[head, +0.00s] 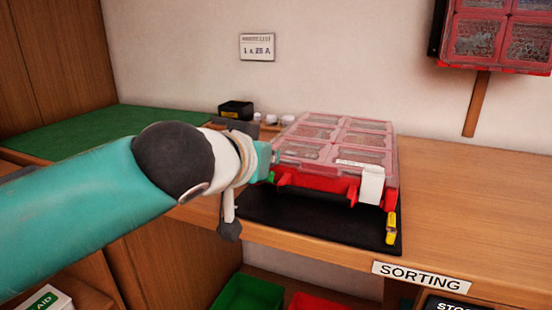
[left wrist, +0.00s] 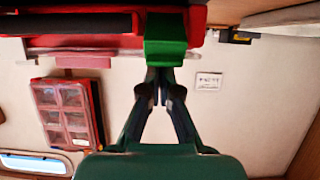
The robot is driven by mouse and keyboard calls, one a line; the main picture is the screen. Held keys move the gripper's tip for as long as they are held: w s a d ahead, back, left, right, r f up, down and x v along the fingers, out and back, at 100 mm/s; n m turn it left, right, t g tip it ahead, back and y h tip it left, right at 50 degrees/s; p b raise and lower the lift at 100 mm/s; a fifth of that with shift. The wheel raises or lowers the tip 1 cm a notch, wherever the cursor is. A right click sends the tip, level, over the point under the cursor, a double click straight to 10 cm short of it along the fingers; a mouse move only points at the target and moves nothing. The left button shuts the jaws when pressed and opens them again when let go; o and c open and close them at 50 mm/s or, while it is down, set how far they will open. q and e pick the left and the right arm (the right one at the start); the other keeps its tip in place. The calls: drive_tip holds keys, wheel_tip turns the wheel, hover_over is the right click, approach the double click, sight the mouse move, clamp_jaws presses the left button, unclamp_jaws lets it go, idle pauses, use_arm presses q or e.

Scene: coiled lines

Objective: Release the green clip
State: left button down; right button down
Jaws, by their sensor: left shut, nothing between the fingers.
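The green clip (left wrist: 166,38) is on the edge of the red organiser case, at the top middle of the left wrist view. The red case (head: 330,190) with a clear compartment lid lies on a black mat on the bench in the head view. My left gripper (left wrist: 161,76) is shut and empty, its fingertips right at the clip's lower end in the left wrist view; I cannot tell whether they touch. In the head view my left wrist mostly hides the clip and the fingers. A white clip (head: 371,185) is on the case's front right. My right gripper is not seen.
A yellow object (head: 391,228) lies at the black mat's (head: 310,233) right edge. A black box (head: 236,110) and small white-topped items stand behind the case. Another red case (head: 500,38) hangs on the wall. The wooden bench (head: 470,200) is clear at right.

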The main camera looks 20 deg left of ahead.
use_arm(q)
drive_tip(key=r+p, duration=0.1)
drive_tip(key=w+r+p, duration=0.2)
drive_tip(key=shift+d+r, duration=0.1)
drive_tip(key=shift+r, duration=0.3)
drive_tip(key=f+v, duration=0.1)
drive_tip(key=v, duration=0.8)
drive_tip(key=shift+s+f, duration=0.3)
drive_tip(key=shift+s, duration=0.3)
